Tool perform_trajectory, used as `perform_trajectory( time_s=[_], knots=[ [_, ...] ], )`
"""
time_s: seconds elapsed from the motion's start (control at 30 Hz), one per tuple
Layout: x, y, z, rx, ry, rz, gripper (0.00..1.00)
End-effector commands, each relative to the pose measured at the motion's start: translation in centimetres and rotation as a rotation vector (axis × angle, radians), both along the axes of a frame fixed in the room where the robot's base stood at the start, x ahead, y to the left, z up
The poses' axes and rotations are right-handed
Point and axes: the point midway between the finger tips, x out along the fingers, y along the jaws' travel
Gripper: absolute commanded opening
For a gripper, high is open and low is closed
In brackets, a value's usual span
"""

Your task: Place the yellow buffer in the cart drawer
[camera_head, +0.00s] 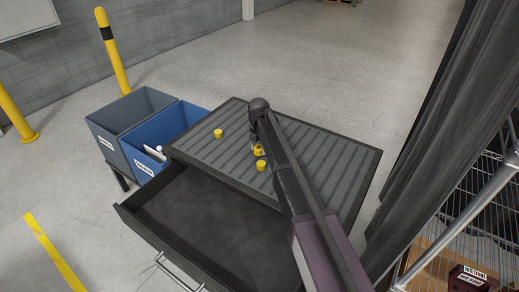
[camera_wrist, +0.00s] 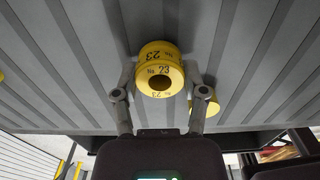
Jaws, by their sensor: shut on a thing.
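A yellow buffer (camera_wrist: 159,68) marked "No. 23" sits between the two fingers of my gripper (camera_wrist: 159,85) in the wrist view. My gripper is shut on it, over the cart's ribbed top. In the head view this buffer (camera_head: 258,150) is partly hidden by my arm. A second yellow buffer (camera_head: 261,165) stands close in front of it; it also shows in the wrist view (camera_wrist: 205,101) behind the right finger. A third yellow buffer (camera_head: 218,133) stands on the top further left. The cart drawer (camera_head: 200,225) is pulled open and looks empty.
A grey bin (camera_head: 118,125) and a blue bin (camera_head: 170,137) with a white item inside stand left of the cart. Yellow posts (camera_head: 113,55) stand by the wall. A dark curtain (camera_head: 440,130) and a wire cage (camera_head: 470,215) are on the right. My arm crosses over the cart's right side.

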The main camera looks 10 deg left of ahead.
Motion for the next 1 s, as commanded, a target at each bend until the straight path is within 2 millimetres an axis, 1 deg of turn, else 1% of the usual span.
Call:
perform_trajectory(
  time_s=[0.03, 0.27, 0.4, 0.47, 0.7, 0.9, 1.0],
  knots=[
    [0.0, 0.0, 0.5, 0.0, 0.0, 0.0, 0.05],
    [0.0, 0.0, 2.3, 0.0, 0.0, 0.0, 0.05],
    [0.0, 0.0, 3.6, 0.0, 0.0, 0.0, 0.05],
    [-1.8, -1.0, 3.2, 0.0, 0.0, 0.0, 0.05],
    [-6.8, -3.7, 3.7, 0.0, 0.0, 0.0, 0.05],
    [-10.4, -5.7, 4.1, 0.0, 0.0, 0.0, 0.05],
    [-11.8, -6.4, 4.3, 0.0, 0.0, 0.0, 0.05]
  ],
)
